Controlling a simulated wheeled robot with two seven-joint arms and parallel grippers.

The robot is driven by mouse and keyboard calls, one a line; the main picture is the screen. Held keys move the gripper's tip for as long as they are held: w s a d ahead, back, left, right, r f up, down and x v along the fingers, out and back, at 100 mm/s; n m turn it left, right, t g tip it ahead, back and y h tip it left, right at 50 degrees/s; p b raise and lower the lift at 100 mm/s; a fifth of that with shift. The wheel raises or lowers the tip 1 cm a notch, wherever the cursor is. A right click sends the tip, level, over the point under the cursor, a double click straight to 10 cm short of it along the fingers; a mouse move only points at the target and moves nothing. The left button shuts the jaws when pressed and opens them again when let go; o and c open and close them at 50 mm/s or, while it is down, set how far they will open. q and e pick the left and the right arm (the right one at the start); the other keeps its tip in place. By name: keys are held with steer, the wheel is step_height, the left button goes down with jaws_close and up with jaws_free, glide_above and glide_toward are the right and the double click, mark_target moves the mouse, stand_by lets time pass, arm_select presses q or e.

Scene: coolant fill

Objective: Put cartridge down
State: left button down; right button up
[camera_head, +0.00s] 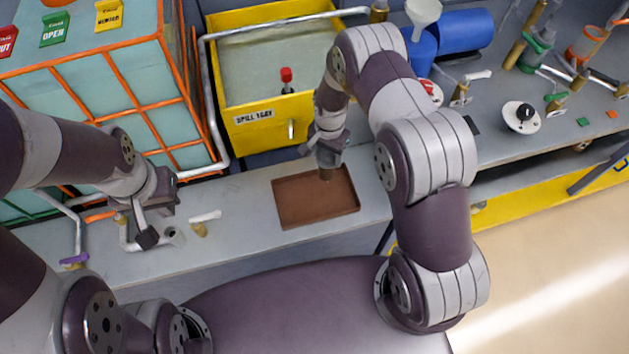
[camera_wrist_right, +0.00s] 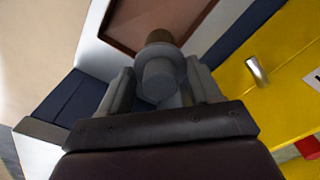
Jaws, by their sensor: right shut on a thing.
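My right gripper (camera_head: 328,155) points down over the brown tray (camera_head: 295,215) on the grey bench. It is shut on the cartridge (camera_head: 326,174), whose brown end shows just below the fingers, over the tray's far part. In the right wrist view the cartridge (camera_wrist_right: 160,75) is a grey cylinder with a brown end, between the two fingers of the right gripper (camera_wrist_right: 162,90). I cannot tell whether its end touches the tray (camera_wrist_right: 125,35). My left gripper (camera_head: 158,218) hangs over the bench at the left; its finger gap is not clear.
A yellow spill tray (camera_head: 262,115) stands behind the brown tray, with a red-topped part (camera_head: 287,80) at its front. A white-handled valve (camera_head: 205,219) lies between the left gripper and the brown tray. Blue containers (camera_head: 462,32) and a round dial (camera_head: 522,117) are at the right.

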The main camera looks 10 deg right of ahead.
steer(key=s+a+f+p, duration=0.1)
steer(key=s+a+f, duration=0.1)
steer(key=a+f, duration=0.2)
steer(key=shift+s+f, duration=0.35)
steer(key=shift+f, duration=1.35)
steer(key=o, duration=0.9)
steer(key=shift+c, duration=0.2)
step_height(320, 180, up, 19)
steer(key=s+d+n, duration=0.1)
steer(key=n, duration=0.1)
steer(key=s+d+r+n, duration=0.2)
steer(key=s+r+n, duration=0.1)
steer(key=s+r, duration=0.3)
steer(key=s+d+r+n+t, duration=0.1)
steer(key=s+d+r+n, duration=0.1)
steer(key=s+r, duration=0.4)
steer(key=shift+s+d+r+n, duration=0.35)
steer(key=shift+s+n, duration=0.55)
